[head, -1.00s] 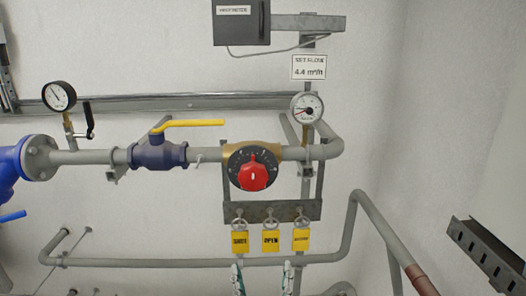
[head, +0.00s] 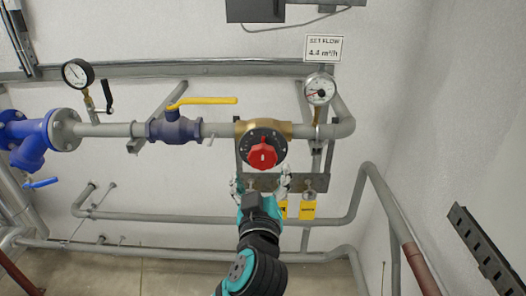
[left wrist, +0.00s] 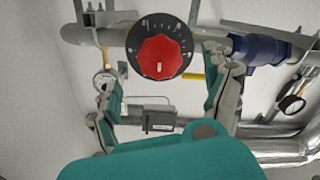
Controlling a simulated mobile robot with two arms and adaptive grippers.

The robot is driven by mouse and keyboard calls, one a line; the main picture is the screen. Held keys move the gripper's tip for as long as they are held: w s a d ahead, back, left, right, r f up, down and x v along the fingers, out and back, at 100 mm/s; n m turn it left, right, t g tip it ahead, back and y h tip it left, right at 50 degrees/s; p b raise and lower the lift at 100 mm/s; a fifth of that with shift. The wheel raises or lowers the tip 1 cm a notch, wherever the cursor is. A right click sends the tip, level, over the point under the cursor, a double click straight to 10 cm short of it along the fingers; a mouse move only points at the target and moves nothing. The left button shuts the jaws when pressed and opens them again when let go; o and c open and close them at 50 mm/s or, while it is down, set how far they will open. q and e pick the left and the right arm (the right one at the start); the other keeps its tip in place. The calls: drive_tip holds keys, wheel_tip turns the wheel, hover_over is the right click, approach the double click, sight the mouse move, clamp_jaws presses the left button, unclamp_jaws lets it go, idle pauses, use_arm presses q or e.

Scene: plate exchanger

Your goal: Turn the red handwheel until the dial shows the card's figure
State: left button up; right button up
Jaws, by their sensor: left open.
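The red handwheel (head: 262,155) sits on a black scale disc (head: 267,137) on the brass valve body (head: 285,129). It also shows in the left wrist view (left wrist: 158,57), between my fingers but beyond them. The card (head: 323,47) reads SET FLOW 4.4 m³/h. The round dial (head: 320,89) hangs below the card; its red needle points left, and its figures are too small to read. My left gripper (head: 261,182) is open and empty, just below the handwheel in the head view. It also shows in the left wrist view (left wrist: 165,92). My right gripper is not in view.
A yellow-handled ball valve (head: 175,128) and a pressure gauge (head: 77,74) stand left on the same pipe. Yellow tags (head: 308,209) hang from a bracket (head: 320,183) below the handwheel, partly hidden by my gripper. A lower pipe (head: 150,217) runs along the wall.

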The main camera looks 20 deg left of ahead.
sight(263, 161)
use_arm(q)
drive_tip(key=p+x, duration=0.1)
drive_tip(key=x, duration=0.7)
drive_tip(key=shift+f+p, duration=0.1)
drive_tip(key=shift+p, duration=0.2)
drive_tip(key=shift+s, duration=0.1)
drive_tip(key=shift+c, duration=0.3)
drive_tip(key=c, duration=1.1)
